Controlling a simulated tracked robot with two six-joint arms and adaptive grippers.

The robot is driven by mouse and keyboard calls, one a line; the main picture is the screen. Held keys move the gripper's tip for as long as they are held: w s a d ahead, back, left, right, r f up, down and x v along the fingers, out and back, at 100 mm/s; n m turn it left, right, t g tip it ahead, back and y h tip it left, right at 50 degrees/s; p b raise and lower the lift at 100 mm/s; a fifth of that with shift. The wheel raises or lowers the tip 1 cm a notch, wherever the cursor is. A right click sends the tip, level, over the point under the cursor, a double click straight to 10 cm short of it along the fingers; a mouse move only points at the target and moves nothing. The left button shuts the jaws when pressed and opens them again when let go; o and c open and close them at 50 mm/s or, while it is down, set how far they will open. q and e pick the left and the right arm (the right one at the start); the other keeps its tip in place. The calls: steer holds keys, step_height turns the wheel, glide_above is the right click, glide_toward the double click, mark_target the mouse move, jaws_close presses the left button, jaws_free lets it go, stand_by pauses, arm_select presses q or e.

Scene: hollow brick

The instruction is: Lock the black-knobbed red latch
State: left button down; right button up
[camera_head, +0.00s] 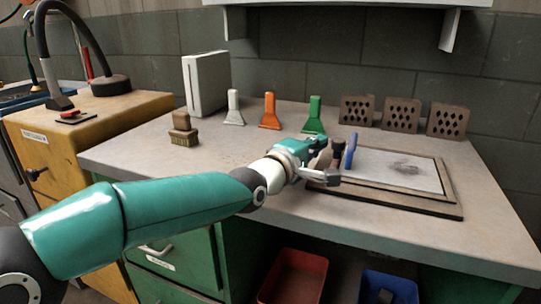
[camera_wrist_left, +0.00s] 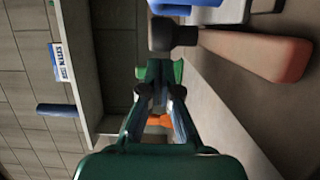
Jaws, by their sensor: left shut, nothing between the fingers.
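The latch shows in the left wrist view as a reddish-brown lever (camera_wrist_left: 262,55) with a black knob (camera_wrist_left: 174,35) at its end. In the head view the dark knob (camera_head: 339,147) stands at the left end of a flat framed panel (camera_head: 425,205), beside an upright blue handle (camera_head: 351,150). The red lever is mostly hidden there by my left gripper. My left gripper (camera_head: 322,147) is shut and empty, just left of the knob. In the left wrist view its fingers (camera_wrist_left: 160,90) lie below the knob with a small gap. My right gripper is out of view.
White, orange (camera_head: 270,110) and green (camera_head: 314,115) scrapers stand behind the gripper. Several hollow bricks (camera_head: 402,114) line the back. A brush (camera_head: 183,130) and white box (camera_head: 206,84) stand left. A shelf (camera_head: 345,3) hangs above. The front left worktop is clear.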

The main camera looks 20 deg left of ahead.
arm_select(q)
steer(key=shift+a+f, duration=0.1)
steer(key=shift+a, duration=0.3)
steer(key=a, duration=0.1)
steer(key=a+p, duration=0.1)
steer(key=a, duration=0.1)
steer(key=shift+r, duration=0.3)
steer(key=s+a+p, duration=0.1)
steer(key=s+a, duration=0.2)
steer(key=s+a+p, duration=0.2)
steer(key=s+a, duration=0.1)
steer(key=shift+s+f, duration=0.15)
steer(key=shift+s, duration=0.1)
steer(key=shift+s+a+f, duration=0.15)
steer(key=shift+s+a, duration=0.2)
steer(key=shift+s, duration=0.15)
